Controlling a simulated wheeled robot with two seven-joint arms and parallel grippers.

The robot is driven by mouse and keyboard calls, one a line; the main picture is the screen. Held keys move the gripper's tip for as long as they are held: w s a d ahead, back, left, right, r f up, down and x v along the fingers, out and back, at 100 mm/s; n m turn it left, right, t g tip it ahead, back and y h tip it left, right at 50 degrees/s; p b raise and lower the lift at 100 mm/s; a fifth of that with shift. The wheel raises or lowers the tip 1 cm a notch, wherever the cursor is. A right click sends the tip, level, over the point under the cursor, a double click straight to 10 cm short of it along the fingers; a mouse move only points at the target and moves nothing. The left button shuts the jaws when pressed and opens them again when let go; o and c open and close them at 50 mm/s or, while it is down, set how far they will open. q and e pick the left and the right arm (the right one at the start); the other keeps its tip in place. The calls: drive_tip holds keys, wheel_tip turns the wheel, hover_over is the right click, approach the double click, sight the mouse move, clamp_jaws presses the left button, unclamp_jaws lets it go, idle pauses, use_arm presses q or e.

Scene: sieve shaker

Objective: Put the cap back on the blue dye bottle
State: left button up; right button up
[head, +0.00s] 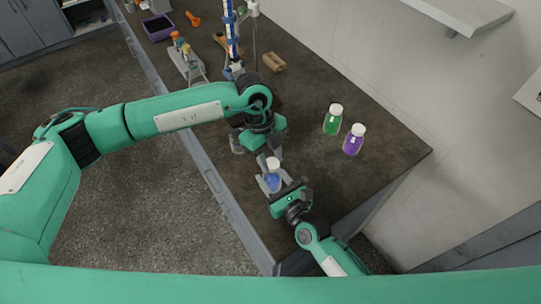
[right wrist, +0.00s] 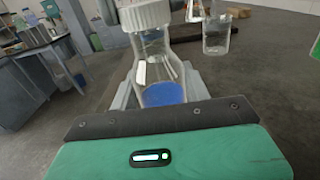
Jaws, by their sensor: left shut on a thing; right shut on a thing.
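The blue dye bottle (head: 272,182) is clear with blue liquid in its lower part and stands near the counter's front edge. In the right wrist view the bottle (right wrist: 163,92) looks upright. Its white ribbed cap (right wrist: 147,14) is at the mouth of the bottle; I cannot tell whether it is seated or threaded. The cap (head: 273,163) also shows in the head view. My left gripper (head: 270,158) reaches down from above and is shut on the cap. My right gripper (head: 276,187) is shut on the bottle's body from the front right.
A green bottle (head: 332,123) and a purple bottle (head: 352,143), both white-capped, stand to the right. A glass beaker (right wrist: 216,38) stands behind the dye bottle. A wooden block (head: 274,62), a blue column (head: 232,35) and a purple bin (head: 157,28) are farther back. The counter's right end is clear.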

use_arm(q)
drive_tip(key=shift+f, duration=0.55)
